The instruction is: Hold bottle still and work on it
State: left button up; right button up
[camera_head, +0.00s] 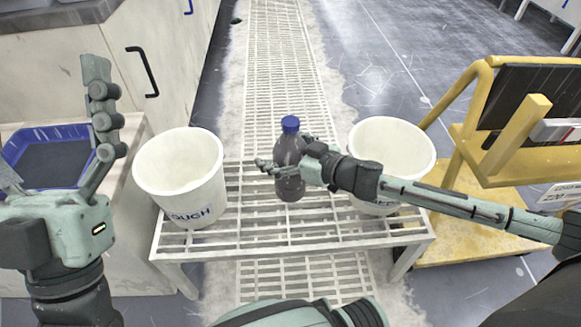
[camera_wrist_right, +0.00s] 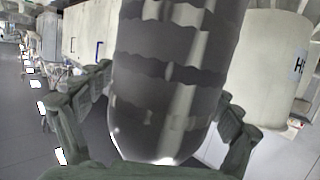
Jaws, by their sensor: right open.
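A dark bottle with a blue cap (camera_head: 289,160) stands upright on a white slatted bench (camera_head: 240,245) between two white buckets. My right gripper (camera_head: 283,152) reaches in from the right, its fingers on either side of the bottle. In the right wrist view the bottle (camera_wrist_right: 172,75) fills the middle between the two spread fingers of my right gripper (camera_wrist_right: 160,115). It is open; I cannot tell if a finger touches the bottle. My left gripper (camera_head: 50,118) is at the left, away from the bottle, empty, with its fingers spread apart.
A white bucket marked "OUGH" (camera_head: 180,175) stands left of the bottle, another bucket (camera_head: 392,148) right of it, partly behind my right arm. A blue tray (camera_head: 50,150) lies at the far left. A yellow cart (camera_head: 480,185) stands at the right.

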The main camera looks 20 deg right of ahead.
jog(key=c, duration=1.4)
jog(key=shift+o, duration=0.2)
jog(key=shift+r, duration=0.1)
